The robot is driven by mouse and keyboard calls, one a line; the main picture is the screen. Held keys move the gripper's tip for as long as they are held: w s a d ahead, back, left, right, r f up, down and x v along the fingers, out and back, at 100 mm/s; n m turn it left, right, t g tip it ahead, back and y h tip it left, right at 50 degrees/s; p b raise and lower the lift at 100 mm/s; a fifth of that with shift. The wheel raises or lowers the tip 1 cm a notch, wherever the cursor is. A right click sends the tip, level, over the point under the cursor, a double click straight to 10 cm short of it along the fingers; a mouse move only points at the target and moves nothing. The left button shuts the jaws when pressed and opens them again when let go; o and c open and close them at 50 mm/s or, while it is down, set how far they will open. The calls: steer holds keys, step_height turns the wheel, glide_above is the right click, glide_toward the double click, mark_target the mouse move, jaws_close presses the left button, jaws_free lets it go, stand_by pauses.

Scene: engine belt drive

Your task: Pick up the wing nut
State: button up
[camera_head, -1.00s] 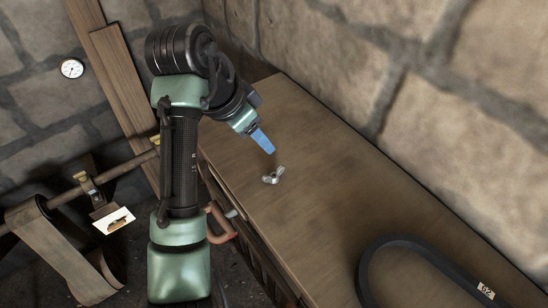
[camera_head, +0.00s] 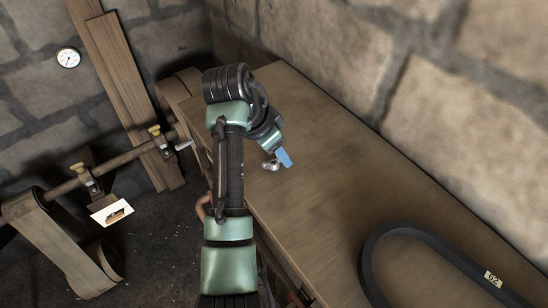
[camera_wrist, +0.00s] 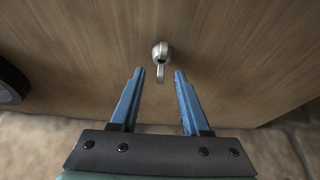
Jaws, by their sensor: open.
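The wing nut (camera_head: 270,165) is a small silvery metal piece lying on the wooden bench top, near the bench's left edge in the head view. In the wrist view the wing nut (camera_wrist: 160,56) lies just beyond the fingertips, roughly centred between them, with one wing pointing toward the gripper. My gripper (camera_head: 287,163) has blue fingers and is close beside the wing nut in the head view, partly in front of it. In the wrist view my gripper (camera_wrist: 158,72) is open, with nothing between its fingers.
A black belt (camera_head: 374,262) with a tag lies on the bench's near right part. A stone wall (camera_head: 480,130) runs along the bench's right side. The bench top (camera_head: 345,170) between is clear. A shaft with a wide belt (camera_head: 62,250) stands at left.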

steer(key=shift+w+d+f, duration=0.1)
steer(key=shift+f, duration=0.35)
steer(key=shift+c, duration=0.2)
jaws_close()
steer(key=shift+r, duration=0.15)
